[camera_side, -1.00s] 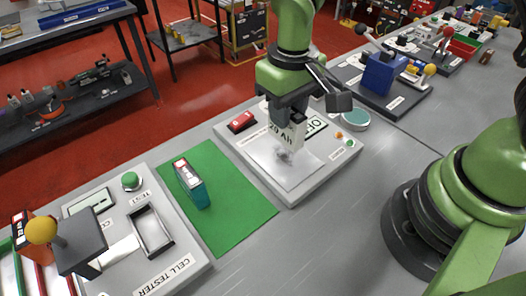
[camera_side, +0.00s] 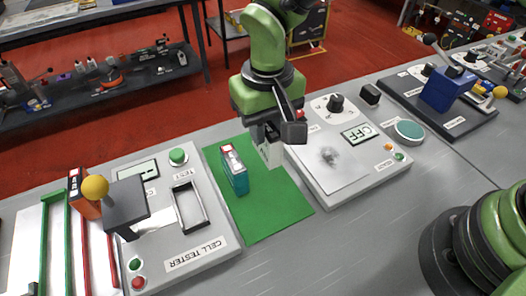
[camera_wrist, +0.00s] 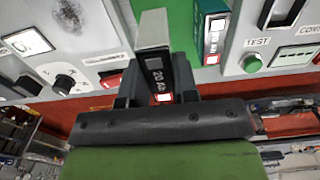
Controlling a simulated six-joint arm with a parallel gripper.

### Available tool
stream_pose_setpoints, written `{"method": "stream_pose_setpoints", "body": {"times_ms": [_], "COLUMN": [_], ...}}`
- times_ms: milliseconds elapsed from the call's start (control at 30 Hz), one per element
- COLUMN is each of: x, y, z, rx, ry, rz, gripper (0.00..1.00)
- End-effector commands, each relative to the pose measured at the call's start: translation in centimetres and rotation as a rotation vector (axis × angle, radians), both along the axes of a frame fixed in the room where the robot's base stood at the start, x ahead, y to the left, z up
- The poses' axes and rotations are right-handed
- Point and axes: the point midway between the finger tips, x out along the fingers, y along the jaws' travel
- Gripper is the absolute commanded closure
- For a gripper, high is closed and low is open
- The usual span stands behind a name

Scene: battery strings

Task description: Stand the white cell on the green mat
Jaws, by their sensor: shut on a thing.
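The white cell (camera_side: 269,153) is upright in my gripper (camera_side: 266,132), over the right part of the green mat (camera_side: 262,208). I cannot tell whether its bottom touches the mat. In the wrist view the white cell (camera_wrist: 154,58) shows its pale side and a dark label, between the fingers of my gripper (camera_wrist: 157,88). My gripper is shut on it. A teal cell with a white and red top (camera_side: 234,170) stands on the mat just left of the white cell. The teal cell also shows in the wrist view (camera_wrist: 212,32).
The cell tester (camera_side: 205,245), with an empty slot (camera_side: 188,208) and green button (camera_side: 178,156), lies left of the mat. The panel with an OFF display (camera_side: 358,134) lies right of it. The front of the mat is clear.

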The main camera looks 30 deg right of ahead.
Motion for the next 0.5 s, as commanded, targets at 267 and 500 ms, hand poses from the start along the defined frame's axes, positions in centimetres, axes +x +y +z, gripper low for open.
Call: {"method": "stream_pose_setpoints", "body": {"times_ms": [267, 500], "x": [0.0, 0.1], "y": [-0.1, 0.0], "z": [-3.5, -5.1], "rx": [-0.001, 0.002], "ry": [0.002, -0.002], "rz": [-0.001, -0.001], "gripper": [0.96, 0.96]}}
